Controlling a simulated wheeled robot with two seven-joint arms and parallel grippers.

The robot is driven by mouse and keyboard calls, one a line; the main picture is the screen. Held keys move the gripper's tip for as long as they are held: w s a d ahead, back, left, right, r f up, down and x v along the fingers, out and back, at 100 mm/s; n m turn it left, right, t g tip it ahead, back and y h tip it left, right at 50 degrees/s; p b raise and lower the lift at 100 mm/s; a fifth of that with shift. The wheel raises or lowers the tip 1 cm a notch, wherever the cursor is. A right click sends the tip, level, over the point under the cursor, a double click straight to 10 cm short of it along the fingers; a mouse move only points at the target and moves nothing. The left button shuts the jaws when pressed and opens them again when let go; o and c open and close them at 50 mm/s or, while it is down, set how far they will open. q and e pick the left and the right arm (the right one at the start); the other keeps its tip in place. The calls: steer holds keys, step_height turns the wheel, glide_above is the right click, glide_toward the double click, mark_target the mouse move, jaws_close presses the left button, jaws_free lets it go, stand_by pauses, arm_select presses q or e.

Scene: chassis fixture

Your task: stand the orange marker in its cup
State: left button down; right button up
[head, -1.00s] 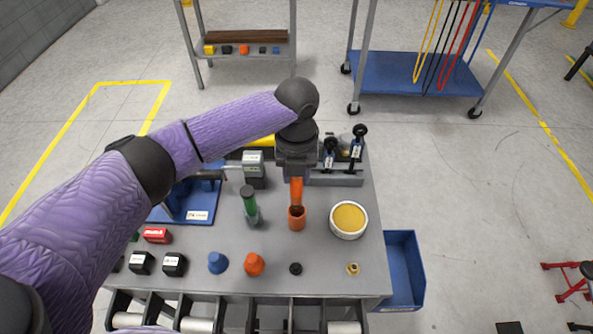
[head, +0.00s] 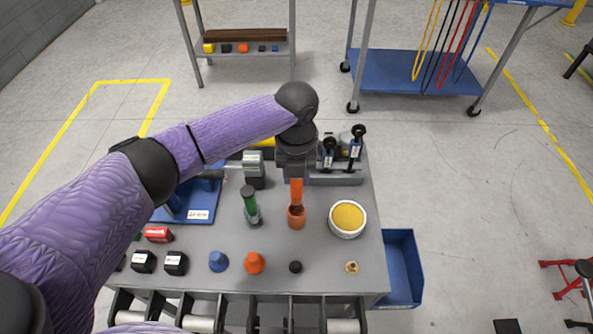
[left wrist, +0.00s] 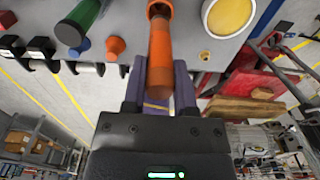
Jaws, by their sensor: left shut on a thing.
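The orange marker (head: 296,190) is upright in my left gripper (head: 296,178), whose jaws are shut on its upper part. Its lower end is at the mouth of the orange cup (head: 297,220), and part of the dark opening shows in front of it. I cannot tell how deep the tip is. In the left wrist view the marker (left wrist: 160,62) runs from between the fingers (left wrist: 158,90) to the cup (left wrist: 159,8). My right gripper is not in view.
A green marker (head: 249,196) stands in a cup to the left. A round container with a yellow top (head: 347,218) is to the right. Blue (head: 218,261) and orange (head: 254,263) cones and small black parts line the front. Toggle clamps (head: 355,145) stand behind right.

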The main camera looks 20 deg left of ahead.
mark_target(296, 192)
arm_select(q)
steer(key=shift+f+b, duration=1.6)
steer(key=shift+f, duration=1.5)
steer(key=shift+c, duration=1.6)
jaws_free()
steer(key=shift+r, duration=0.1)
step_height(296, 192, up, 9)
steer(key=p, duration=0.9)
steer(key=shift+r, duration=0.2)
steer(key=shift+f, duration=0.25)
